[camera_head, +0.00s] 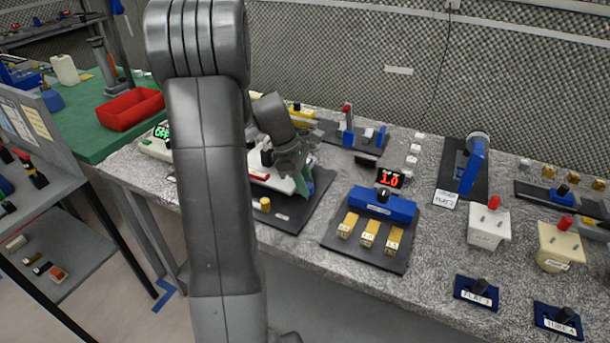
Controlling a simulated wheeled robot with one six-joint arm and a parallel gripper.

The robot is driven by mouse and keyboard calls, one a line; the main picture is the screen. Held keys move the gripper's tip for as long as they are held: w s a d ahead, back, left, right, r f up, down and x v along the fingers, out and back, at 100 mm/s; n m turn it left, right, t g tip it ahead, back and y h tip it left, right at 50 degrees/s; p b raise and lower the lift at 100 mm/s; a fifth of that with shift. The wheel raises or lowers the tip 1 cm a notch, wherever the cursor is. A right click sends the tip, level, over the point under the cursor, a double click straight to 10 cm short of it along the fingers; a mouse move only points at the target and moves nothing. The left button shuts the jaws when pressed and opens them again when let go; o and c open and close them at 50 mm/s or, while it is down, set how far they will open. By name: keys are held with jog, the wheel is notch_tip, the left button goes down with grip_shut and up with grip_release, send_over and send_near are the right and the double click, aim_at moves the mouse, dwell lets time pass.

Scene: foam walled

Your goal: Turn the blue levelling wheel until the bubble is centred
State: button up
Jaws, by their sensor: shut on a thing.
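My gripper (302,184) reaches down over a white device with a red edge (262,181) on a dark base plate (287,219). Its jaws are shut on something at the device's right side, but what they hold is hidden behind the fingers. Greenish surfaces show at the fingertips. I cannot make out the blue levelling wheel or the bubble; my arm and gripper cover much of the device. A small yellow knob (265,204) stands at the front of the plate.
Right of my gripper is a blue block device (383,204) with several yellow blocks and a red "1.0" display (389,179). A blue upright fixture (471,166) and white and cream boxes with red knobs (489,224) stand farther right. A red bin (130,109) is at left.

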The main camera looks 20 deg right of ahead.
jog(key=m+p, duration=0.1)
jog(key=m, duration=0.1)
jog(key=m+g+y+p, duration=0.1)
jog(key=m, duration=0.1)
jog(key=shift+w+d+r+m, duration=0.1)
jog(key=shift+w+r+m, duration=0.1)
jog(key=shift+m, duration=0.1)
jog(key=shift+f+m+g+y+p, duration=0.15)
jog(key=shift+m+y+p, duration=0.25)
jog(key=shift+m, duration=0.4)
jog(key=shift+r+m+g+y+p, duration=0.15)
jog(key=shift+m+y+p, duration=0.15)
jog(key=shift+m+p, duration=0.35)
jog(key=shift+f+m, duration=0.15)
jog(key=shift+m, duration=0.2)
jog(key=o, duration=0.7)
jog(key=d+v, duration=0.1)
jog(key=v, duration=1.2)
jog(key=shift+a+r+b, duration=0.4)
jog(key=shift+w, duration=0.1)
